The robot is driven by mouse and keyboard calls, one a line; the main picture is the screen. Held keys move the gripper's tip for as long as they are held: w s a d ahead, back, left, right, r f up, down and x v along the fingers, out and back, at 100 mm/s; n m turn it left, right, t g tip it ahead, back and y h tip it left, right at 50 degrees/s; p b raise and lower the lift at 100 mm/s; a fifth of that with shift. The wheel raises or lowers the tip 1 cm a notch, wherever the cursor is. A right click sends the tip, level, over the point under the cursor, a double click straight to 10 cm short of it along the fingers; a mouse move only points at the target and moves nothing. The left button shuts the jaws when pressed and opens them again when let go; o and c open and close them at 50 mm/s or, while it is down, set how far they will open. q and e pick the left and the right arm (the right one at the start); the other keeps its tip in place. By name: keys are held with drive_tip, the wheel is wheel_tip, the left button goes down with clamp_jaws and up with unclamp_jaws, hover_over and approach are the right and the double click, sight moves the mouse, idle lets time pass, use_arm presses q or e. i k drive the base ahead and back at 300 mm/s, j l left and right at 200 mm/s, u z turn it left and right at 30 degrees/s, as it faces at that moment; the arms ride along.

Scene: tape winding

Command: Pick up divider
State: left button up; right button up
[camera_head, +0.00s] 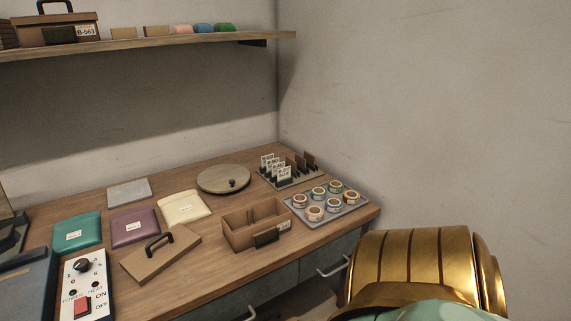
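A rack (291,180) stands at the back right of the wooden workbench, near the wall corner. Several upright thin cards with white labels (283,172) stand in it, and several dark brown upright plates, which look like dividers (309,160), stand at its right side. An open wooden box (240,238) sits in front of the rack; thin upright pieces show inside it, and a dark handle is on its front. Neither of my grippers is in view. A large gold and mint part at the lower right looks like my own body or arm.
A grey tray (338,216) with several tape rolls lies right of the box. A round wooden disc (224,179), a wooden lid with handle (160,255), teal (77,231), purple (135,225) and cream pouches (184,208), and a switch panel (86,286) occupy the bench. A shelf (150,42) hangs above.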

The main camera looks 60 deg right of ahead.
sight(288, 162)
drive_tip(key=i+z, duration=0.1)
drive_tip(key=z, duration=0.3)
drive_tip(key=i+l+z, duration=0.1)
drive_tip(key=z, duration=0.3)
drive_tip(key=i+z, duration=0.15)
drive_tip(key=z, duration=0.25)
